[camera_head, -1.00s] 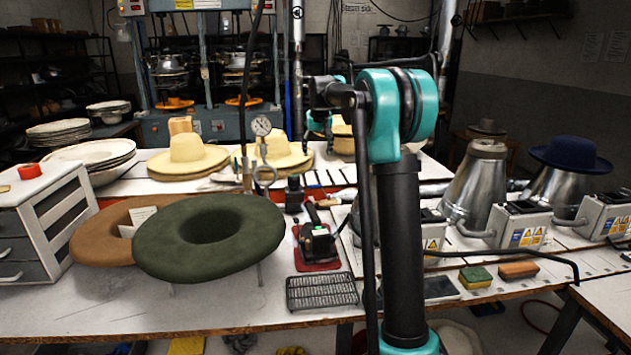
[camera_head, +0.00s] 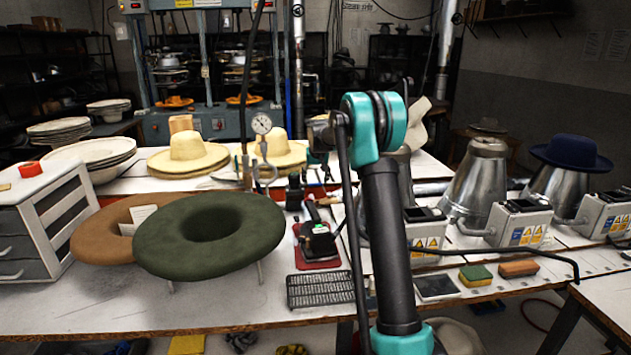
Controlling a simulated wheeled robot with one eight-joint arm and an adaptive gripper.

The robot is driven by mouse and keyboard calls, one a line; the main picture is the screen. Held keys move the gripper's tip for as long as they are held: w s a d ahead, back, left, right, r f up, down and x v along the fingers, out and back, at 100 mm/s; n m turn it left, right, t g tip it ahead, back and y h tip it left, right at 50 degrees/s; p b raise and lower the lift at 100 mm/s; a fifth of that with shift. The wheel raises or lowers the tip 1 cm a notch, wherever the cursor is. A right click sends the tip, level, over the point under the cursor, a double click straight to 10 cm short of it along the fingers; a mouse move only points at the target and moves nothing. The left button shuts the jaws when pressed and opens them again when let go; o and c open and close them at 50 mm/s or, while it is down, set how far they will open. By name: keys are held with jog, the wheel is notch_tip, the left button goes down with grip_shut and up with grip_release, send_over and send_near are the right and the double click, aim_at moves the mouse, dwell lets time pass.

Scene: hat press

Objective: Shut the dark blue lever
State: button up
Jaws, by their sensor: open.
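I cannot make out a dark blue lever with certainty. A thin dark blue upright strip (camera_head: 288,118) shows beside the grey vertical pipe at the back; I cannot tell whether it is a lever. My gripper (camera_head: 318,162) is small and partly hidden by my arm, low over the far side of the white bench, right of the pressure gauge (camera_head: 261,124). Its teal fingers are open, and I see nothing held. It appears close to the black pipework under the gauge in the picture, but I cannot tell the distance.
A green felt hat body (camera_head: 210,237) fills the left of the front bench. A black iron (camera_head: 318,238) on a red pad and a wire rack (camera_head: 320,291) lie in the middle. Metal cones (camera_head: 478,190) and control boxes (camera_head: 518,222) stand at right.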

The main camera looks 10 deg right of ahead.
jog(key=shift+w+f, duration=0.1)
jog(key=shift+f, duration=0.15)
jog(key=c, duration=1.4)
